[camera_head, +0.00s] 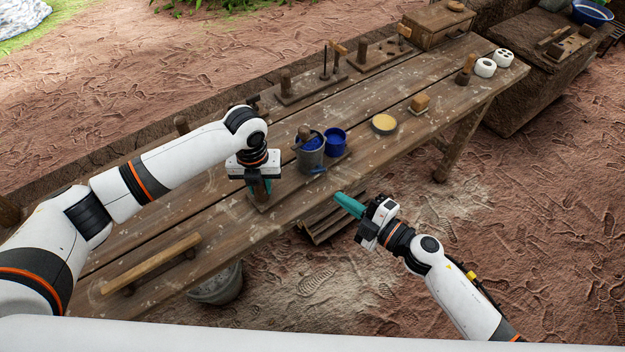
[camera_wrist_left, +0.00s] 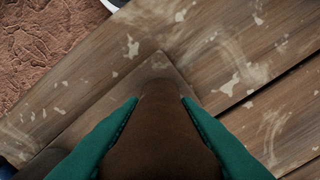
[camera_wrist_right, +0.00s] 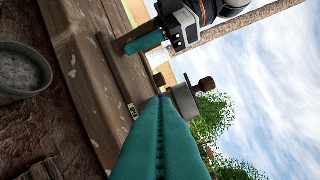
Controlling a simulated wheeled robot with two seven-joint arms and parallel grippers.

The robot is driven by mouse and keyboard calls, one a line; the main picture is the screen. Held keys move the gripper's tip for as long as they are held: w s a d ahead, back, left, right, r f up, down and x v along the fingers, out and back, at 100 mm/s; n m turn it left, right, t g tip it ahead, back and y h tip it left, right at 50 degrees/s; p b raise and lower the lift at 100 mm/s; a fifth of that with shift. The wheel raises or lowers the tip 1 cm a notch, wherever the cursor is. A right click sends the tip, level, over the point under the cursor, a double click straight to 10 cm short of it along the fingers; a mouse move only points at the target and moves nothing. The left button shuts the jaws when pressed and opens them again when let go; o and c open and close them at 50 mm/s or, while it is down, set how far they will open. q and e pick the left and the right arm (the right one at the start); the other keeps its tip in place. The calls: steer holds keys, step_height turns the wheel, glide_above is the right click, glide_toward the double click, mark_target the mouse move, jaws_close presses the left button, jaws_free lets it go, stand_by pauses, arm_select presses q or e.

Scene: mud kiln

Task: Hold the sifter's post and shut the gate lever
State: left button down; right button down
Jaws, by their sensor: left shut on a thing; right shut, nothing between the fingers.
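The sifter is a grey bucket-like hopper (camera_head: 310,155) with blue inside, on a wooden base on the bench. A small blue piece (camera_head: 317,170) sticks out low at its front; it looks like the gate lever. My left gripper (camera_head: 261,189) is shut on the brown wooden post, left of the hopper. The post (camera_wrist_left: 160,130) fills the gap between the green fingers in the left wrist view. My right gripper (camera_head: 340,198) is shut and empty, off the bench's front edge, below and right of the hopper. The hopper also shows in the right wrist view (camera_wrist_right: 184,101), beyond the fingertips.
A blue cup (camera_head: 336,140) stands right of the hopper. A yellow-topped round tin (camera_head: 384,124) and a wooden block (camera_head: 419,103) are further right on the bench (camera_head: 215,215). A grey bucket (camera_head: 217,285) stands under the front edge. The front right ground is clear.

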mark_target(318, 171)
steer(key=n, duration=0.5)
steer(key=d+n+g+h, duration=0.1)
steer(key=n, duration=0.5)
steer(key=w+n, duration=0.1)
steer(key=n, duration=0.4)
steer(key=shift+d+n+g+h, duration=0.15)
steer(key=shift+n+g+h, duration=0.15)
steer(key=shift+g, duration=0.1)
steer(key=x, duration=1)
